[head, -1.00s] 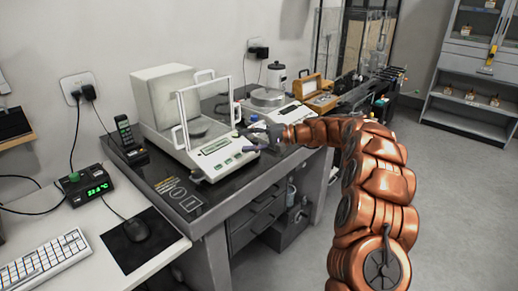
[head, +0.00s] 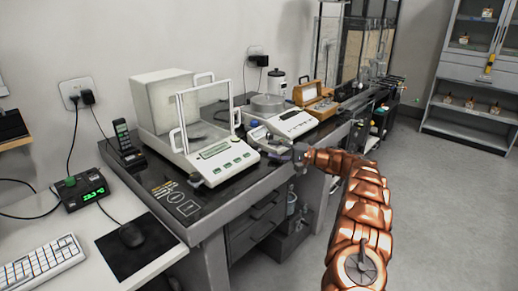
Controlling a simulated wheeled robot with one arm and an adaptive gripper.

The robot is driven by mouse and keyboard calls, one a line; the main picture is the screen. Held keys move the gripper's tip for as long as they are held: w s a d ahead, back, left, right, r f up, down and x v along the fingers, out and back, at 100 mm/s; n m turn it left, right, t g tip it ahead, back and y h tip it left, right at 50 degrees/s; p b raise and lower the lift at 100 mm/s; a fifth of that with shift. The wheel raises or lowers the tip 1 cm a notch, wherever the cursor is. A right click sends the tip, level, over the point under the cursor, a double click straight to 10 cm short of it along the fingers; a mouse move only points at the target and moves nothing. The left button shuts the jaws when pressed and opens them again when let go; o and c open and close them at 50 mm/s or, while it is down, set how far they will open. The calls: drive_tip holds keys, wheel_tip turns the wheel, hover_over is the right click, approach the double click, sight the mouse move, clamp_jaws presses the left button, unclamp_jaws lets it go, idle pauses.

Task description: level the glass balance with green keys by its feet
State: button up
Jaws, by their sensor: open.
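The glass balance (head: 178,135) stands on the dark-topped weighing table (head: 190,208). It is a pale box with a glass draft shield in a white frame. Its sloping front panel (head: 222,160) has a greenish display and green keys. My gripper (head: 266,144) is open, just right of the balance's front right corner. It is apart from the keys and appears empty. Its fingers point left, and whether they touch the housing cannot be told.
A second balance (head: 296,122) with a round pan stands close behind my gripper. The floor at right is clear.

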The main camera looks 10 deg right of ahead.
sight(254, 146)
drive_tip(key=x, duration=0.6)
drive_tip(key=shift+a, duration=0.1)
drive_tip(key=shift+c, duration=0.3)
clamp_jaws()
